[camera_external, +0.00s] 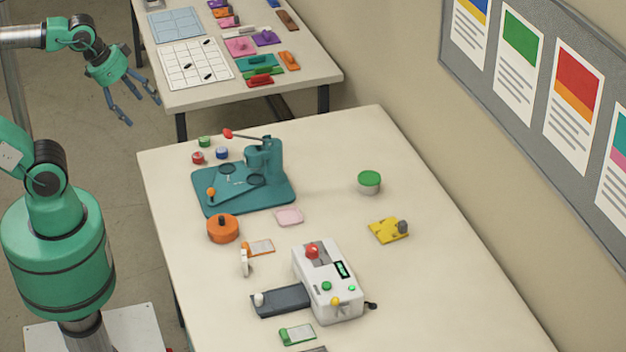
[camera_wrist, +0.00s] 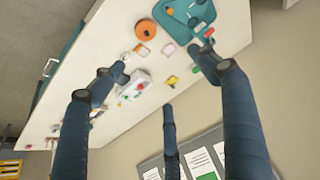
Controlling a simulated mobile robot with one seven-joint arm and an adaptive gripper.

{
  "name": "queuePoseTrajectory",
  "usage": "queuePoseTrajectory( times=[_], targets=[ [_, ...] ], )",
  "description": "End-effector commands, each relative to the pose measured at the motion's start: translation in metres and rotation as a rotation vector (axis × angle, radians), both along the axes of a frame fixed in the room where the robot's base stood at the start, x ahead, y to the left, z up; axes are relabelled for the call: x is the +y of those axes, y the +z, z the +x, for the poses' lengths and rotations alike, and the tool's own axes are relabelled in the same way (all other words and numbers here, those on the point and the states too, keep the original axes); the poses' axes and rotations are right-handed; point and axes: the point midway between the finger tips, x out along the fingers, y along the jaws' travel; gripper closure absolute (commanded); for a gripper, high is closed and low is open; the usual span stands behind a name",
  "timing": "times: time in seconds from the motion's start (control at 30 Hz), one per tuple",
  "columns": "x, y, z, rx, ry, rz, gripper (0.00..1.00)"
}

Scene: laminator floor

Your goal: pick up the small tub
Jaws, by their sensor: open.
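My gripper (camera_external: 138,108) is at the upper left of that view, beyond the table's left edge and well apart from the tub. Its dark blue fingers are spread and empty. In the wrist view the fingers of my gripper (camera_wrist: 165,75) are wide apart over a distant, tilted view of the table. I cannot make out the tub clearly there.
On the near table (camera_external: 450,290) stand a teal press (camera_external: 283,197), an orange round container (camera_external: 222,230), a pink piece (camera_external: 289,217), a yellow piece (camera_external: 384,231) and a white laminator (camera_external: 318,290). The tabletop around the tub is clear. A wall board (camera_external: 535,25) hangs to the right.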

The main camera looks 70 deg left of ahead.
Motion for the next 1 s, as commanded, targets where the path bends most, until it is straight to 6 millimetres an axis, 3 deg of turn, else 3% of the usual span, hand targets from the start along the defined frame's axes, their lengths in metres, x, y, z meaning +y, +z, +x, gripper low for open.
queuePoseTrajectory(
  times=[0.17,0.37,0.7,1.0],
  targets=[
    [-0.001,0.006,0.019,0.007,-0.007,-0.001,0.25],
    [-0.002,0.017,0.059,0.015,-0.023,0.0,0.25],
    [-0.005,0.026,0.144,0.028,-0.052,-0.002,0.25],
    [-0.006,0.019,0.222,0.04,-0.077,-0.003,0.25]
  ],
)
